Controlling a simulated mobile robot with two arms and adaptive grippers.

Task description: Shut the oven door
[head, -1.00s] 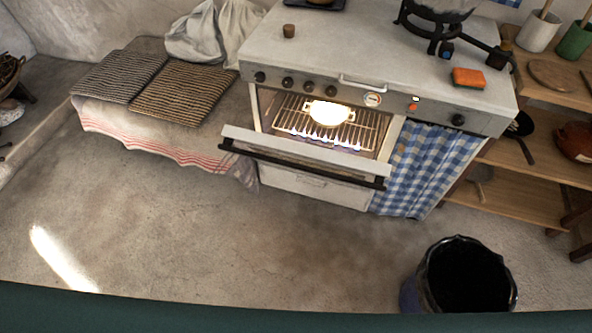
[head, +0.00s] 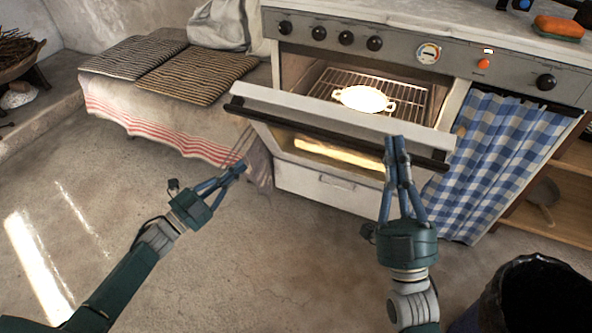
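The oven door (head: 310,112) hangs part-way open, tilted out from the front of the oven (head: 381,45). Its dark handle bar (head: 290,127) runs along the outer side near the top edge. Inside, a bright pale dish (head: 363,99) sits on a wire rack (head: 325,88). My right gripper (head: 397,140) has its fingers together, and its tips overlap the right part of the door and handle in the picture; I cannot tell whether they touch. My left gripper (head: 241,167) is shut and empty, below and left of the door's left end.
A low bench (head: 115,92) with striped mats stands left of the oven. A blue checked curtain (head: 497,150) hangs to the right, beside wooden shelves (head: 560,205). A dark bucket (head: 497,300) stands on the floor at the lower right. The floor before the oven is clear.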

